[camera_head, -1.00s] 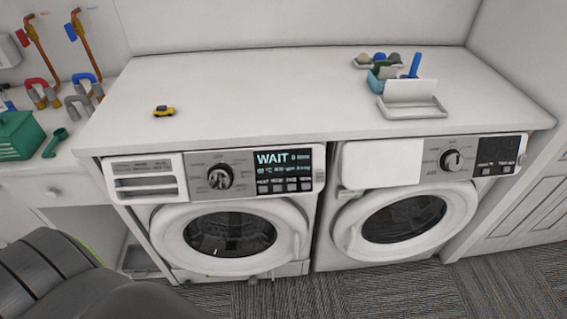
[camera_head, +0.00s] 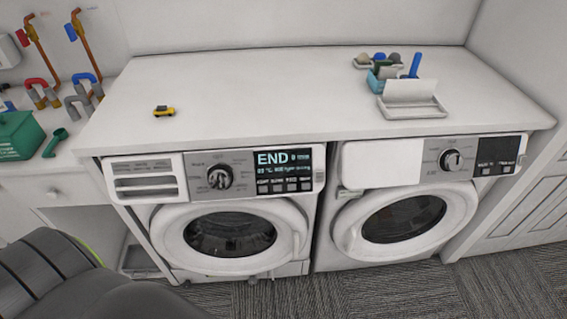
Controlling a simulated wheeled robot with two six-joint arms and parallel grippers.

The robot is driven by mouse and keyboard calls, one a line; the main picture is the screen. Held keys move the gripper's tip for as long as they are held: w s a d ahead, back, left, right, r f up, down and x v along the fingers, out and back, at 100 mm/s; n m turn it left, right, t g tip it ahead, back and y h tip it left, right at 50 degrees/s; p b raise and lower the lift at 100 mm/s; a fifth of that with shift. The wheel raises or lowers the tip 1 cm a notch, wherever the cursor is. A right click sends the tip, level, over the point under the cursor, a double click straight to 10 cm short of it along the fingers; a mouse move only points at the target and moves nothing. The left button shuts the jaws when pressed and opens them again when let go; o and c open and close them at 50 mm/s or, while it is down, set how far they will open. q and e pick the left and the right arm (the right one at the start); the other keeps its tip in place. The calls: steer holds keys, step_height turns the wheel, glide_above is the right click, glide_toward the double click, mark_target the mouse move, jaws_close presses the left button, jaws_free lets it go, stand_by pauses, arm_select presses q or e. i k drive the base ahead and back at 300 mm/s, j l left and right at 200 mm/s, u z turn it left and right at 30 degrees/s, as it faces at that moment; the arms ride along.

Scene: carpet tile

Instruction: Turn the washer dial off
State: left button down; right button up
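Two white front-loading machines stand side by side under a white counter. The left machine (camera_head: 160,222) has a round dark-and-silver dial (camera_head: 219,177) on a grey panel. Its lit display (camera_head: 271,159) reads END. The right machine (camera_head: 336,232) has a similar dial (camera_head: 451,160) and a dark panel at its right with no readable display. Both round doors are shut. A dark grey part of my own body fills the lower left corner. Neither gripper shows, and nothing touches either dial.
A green toolbox (camera_head: 18,137) and pipes stand at the left. Carpet floor (camera_head: 330,294) in front of the machines is clear.

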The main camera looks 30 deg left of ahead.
mark_target(219, 178)
steer(key=u, duration=1.4)
